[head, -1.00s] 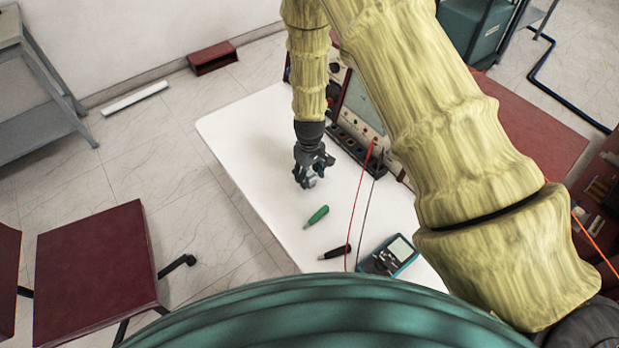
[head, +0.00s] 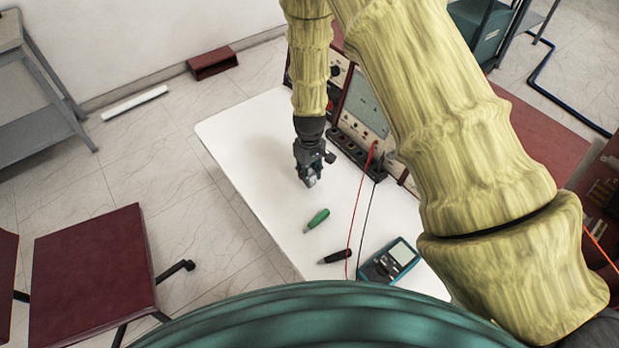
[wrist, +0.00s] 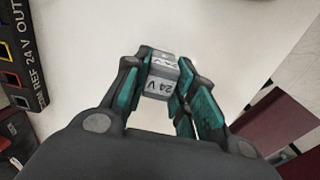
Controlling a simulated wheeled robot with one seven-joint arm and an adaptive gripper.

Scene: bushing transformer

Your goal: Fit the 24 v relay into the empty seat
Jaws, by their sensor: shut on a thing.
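My gripper (wrist: 162,84) is shut on the 24 V relay (wrist: 160,87), a small grey block with "24 V" printed on two faces. In the head view my gripper (head: 310,180) is over the white table, with the relay a small grey shape at its tips. A dark block (wrist: 28,65) with coloured sockets and the words "24 V", "REF" and "OUT" shows at the left of the wrist view. In the head view this socket row (head: 352,152) runs along the front of the test panel, right of my gripper. I cannot make out the empty seat.
The white table (head: 240,130) is bare left of my gripper. A green-handled tool (head: 317,220), a black-handled tool (head: 335,256) and a blue multimeter (head: 388,262) lie nearer me. Red and black leads (head: 354,220) hang from the panel (head: 365,105). A dark red chair (head: 95,265) stands left.

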